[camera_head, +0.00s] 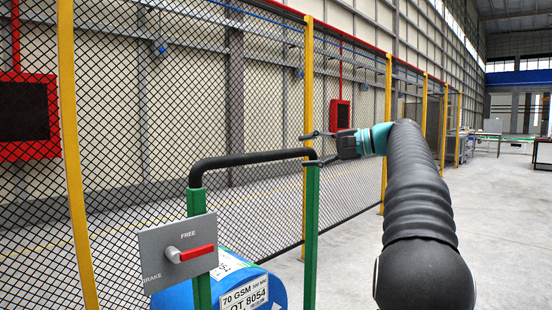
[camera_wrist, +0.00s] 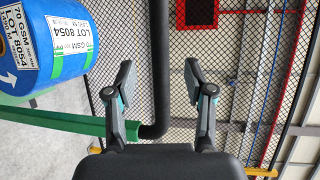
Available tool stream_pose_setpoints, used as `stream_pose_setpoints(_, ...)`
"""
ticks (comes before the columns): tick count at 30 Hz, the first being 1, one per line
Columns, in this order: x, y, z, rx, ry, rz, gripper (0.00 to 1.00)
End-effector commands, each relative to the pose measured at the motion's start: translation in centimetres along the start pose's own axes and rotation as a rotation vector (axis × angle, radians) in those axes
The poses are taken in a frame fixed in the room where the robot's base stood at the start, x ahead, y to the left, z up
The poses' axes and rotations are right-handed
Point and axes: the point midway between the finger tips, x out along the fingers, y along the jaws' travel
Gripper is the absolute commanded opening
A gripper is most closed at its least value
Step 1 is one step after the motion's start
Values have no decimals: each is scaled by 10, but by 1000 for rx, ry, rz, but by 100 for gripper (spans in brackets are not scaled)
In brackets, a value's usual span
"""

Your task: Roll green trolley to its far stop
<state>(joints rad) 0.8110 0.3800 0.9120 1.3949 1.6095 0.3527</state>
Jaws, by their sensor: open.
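The green trolley (camera_head: 312,235) shows as two green posts joined by a black handle bar (camera_head: 250,157). A grey brake panel (camera_head: 150,254) on its left post is marked FREE and BRAKE. Its red lever (camera_head: 198,253) points right, and I cannot tell which mark it matches. My gripper (camera_head: 308,149) is open at the right end of the bar. In the wrist view, the bar (camera_wrist: 161,45) runs between my spread fingers, close to its bend into the green post (camera_wrist: 75,121). Contact cannot be told. The trolley's wheels and far stop are not visible.
A blue roll (camera_head: 240,275) with white LOT 8054 labels is low behind the posts. A mesh fence (camera_head: 240,100) with yellow posts (camera_head: 80,170) runs along the left and back. Red-framed boxes (camera_head: 52,115) show at the fence. Open grey floor (camera_head: 495,225) lies to the right.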

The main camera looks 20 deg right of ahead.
Motion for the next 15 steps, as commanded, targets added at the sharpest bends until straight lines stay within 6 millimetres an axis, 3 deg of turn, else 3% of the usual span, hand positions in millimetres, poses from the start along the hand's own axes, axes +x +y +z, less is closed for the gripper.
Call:
stream_pose_setpoints(9,61,1,1,0,-3,1,54)
stream_pose_setpoints(15,86,0,1,-1,0,2,54)
